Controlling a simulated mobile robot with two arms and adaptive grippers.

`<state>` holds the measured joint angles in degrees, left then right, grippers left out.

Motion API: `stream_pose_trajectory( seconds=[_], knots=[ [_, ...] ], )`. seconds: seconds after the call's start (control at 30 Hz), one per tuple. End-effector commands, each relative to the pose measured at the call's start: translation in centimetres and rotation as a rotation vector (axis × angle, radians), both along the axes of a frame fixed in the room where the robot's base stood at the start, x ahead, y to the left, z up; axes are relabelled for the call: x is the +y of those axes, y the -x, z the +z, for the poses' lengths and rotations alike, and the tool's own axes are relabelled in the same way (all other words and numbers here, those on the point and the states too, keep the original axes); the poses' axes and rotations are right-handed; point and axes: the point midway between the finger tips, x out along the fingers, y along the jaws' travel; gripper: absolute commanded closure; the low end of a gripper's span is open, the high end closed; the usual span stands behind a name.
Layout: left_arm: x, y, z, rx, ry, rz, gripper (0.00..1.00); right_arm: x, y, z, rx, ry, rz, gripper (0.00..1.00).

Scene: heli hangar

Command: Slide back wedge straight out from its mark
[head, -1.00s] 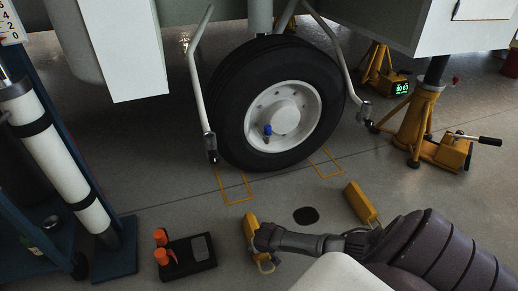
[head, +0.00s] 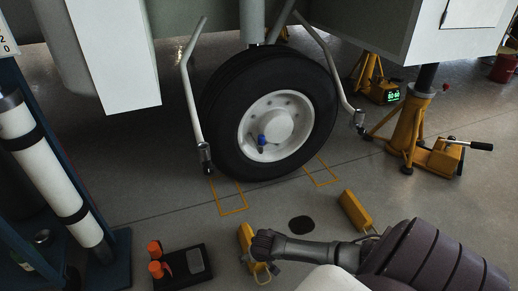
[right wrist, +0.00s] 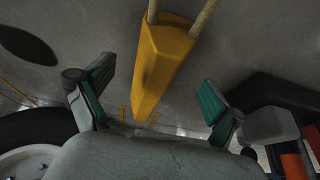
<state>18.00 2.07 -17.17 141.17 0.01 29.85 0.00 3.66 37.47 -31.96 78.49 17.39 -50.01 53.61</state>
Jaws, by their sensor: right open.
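Two yellow wedges lie on the floor in front of the black wheel (head: 225,150). The left wedge (head: 245,238) and the right wedge (head: 355,211) are both apart from the tyre and outside the two yellow floor marks (head: 232,212) (head: 321,183). I cannot tell which wedge is the back one. My right gripper (head: 262,250) is at the left wedge, partly covering it. In the right wrist view my right gripper (right wrist: 155,98) is open, with teal-padded fingers apart on either side of the wedge (right wrist: 160,65), and gaps show. My left gripper is not in view.
A black tray (head: 197,262) with orange-topped items lies left of the left wedge. A dark round floor spot (head: 301,224) lies between the wedges. A yellow jack (head: 405,130) stands right of the wheel. A blue stand (head: 118,262) is at left.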

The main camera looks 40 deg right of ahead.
Motion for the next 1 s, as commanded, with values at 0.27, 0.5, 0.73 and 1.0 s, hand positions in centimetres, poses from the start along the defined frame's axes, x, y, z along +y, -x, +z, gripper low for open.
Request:
stream_pose_trajectory(
  seconds=[0.27,0.5,0.73,1.0],
  knots=[
    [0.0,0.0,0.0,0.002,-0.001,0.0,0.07,0.8,1.8,4.7,-0.001,0.001,0.002,0.07],
    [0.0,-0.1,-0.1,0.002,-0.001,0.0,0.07,1.1,2.5,6.5,0.001,0.001,0.001,0.07],
    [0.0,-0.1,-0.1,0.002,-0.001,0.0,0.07,1.1,2.5,6.6,0.0,0.001,0.0,0.07],
    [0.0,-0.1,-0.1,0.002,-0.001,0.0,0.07,1.1,2.5,6.6,0.0,0.001,0.0,0.07]
  ],
)
